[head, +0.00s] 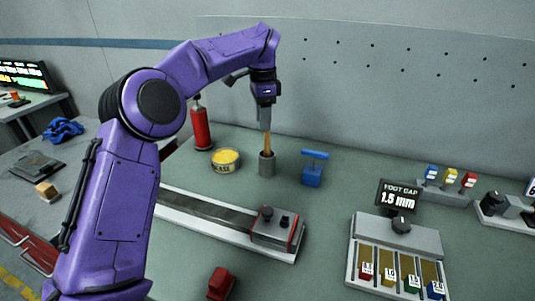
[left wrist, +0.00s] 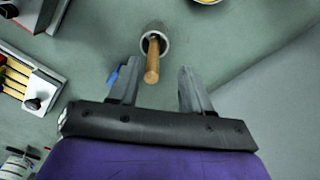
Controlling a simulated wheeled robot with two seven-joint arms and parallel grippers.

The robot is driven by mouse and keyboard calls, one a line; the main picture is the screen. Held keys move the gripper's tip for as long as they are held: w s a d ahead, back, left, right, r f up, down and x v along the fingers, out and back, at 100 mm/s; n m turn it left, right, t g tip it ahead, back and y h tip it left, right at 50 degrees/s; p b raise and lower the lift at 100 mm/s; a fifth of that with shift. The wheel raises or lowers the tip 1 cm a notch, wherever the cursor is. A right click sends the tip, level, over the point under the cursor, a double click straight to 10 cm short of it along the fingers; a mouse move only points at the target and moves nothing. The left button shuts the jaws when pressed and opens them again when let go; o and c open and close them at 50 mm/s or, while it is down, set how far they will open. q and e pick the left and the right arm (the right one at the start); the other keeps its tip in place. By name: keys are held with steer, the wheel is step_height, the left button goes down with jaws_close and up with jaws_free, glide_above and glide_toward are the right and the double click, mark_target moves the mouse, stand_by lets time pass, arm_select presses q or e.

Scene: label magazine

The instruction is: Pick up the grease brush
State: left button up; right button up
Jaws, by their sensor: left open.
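The grease brush (head: 267,142) stands in a grey metal cup (head: 267,167) on the green bench; only its wooden handle shows and its lower end is hidden in the cup. My left gripper (head: 265,122) is above it, pointing down, fingers around the height of the handle's top. In the left wrist view my left gripper (left wrist: 158,68) is open, with the brush handle (left wrist: 152,65) appearing between its fingers, nearer the left one, with gaps on both sides. The cup (left wrist: 155,38) shows beyond the fingertips. My right gripper is not in view.
A blue T-handled tool (head: 312,170) stands close right of the cup. A yellow tin (head: 226,160) and a red bottle (head: 200,128) stand to the left. A rail unit (head: 225,218) lies in front. A label magazine (head: 398,240) sits at the right.

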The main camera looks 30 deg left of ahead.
mark_target(267, 133)
arm_select(q)
steer(key=f, duration=0.2)
steer(key=d+f, duration=0.1)
steer(key=f, duration=0.1)
steer(key=shift+d+p, duration=0.15)
steer(key=shift+p, duration=0.15)
steer(key=shift+w+f, duration=0.1)
steer(key=shift+f, duration=0.45)
jaws_close()
